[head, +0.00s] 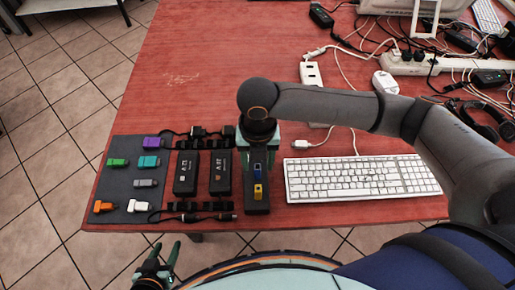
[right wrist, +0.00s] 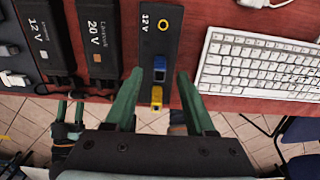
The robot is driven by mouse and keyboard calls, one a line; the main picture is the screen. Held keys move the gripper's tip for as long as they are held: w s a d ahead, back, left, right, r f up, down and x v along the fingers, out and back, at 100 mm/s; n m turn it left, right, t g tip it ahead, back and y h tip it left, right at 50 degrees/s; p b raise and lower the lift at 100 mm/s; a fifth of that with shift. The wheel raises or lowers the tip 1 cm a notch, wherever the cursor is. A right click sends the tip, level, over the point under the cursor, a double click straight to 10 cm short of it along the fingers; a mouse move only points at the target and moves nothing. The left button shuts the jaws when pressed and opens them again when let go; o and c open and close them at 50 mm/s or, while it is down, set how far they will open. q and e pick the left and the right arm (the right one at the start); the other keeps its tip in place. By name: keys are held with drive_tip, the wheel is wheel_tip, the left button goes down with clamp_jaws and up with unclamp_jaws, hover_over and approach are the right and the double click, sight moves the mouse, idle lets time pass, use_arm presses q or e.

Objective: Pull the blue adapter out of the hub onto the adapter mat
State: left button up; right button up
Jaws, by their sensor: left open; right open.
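The blue adapter (head: 257,171) sits in the dark hub (head: 256,207), with the yellow adapter (head: 258,191) just in front of it. In the right wrist view the blue adapter (right wrist: 159,68) lies between the fingertips of my right gripper (right wrist: 158,75), which is open with a gap on both sides. The yellow adapter (right wrist: 156,97) is between the fingers, nearer the palm. The adapter mat (head: 117,187) is grey and lies at the table's left end. My left gripper (head: 168,256) is open and empty, off the table's front edge.
On the mat are purple (head: 153,143), green, teal, grey, orange and white adapters. Two black power bricks (head: 186,173) stand between mat and hub, with cables around them. A white keyboard (head: 362,177) is close right of the hub. The back left tabletop is clear.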

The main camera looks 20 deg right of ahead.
sight(258, 166)
drive_tip(key=shift+f, duration=1.75)
drive_tip(key=shift+c, duration=0.3)
clamp_jaws()
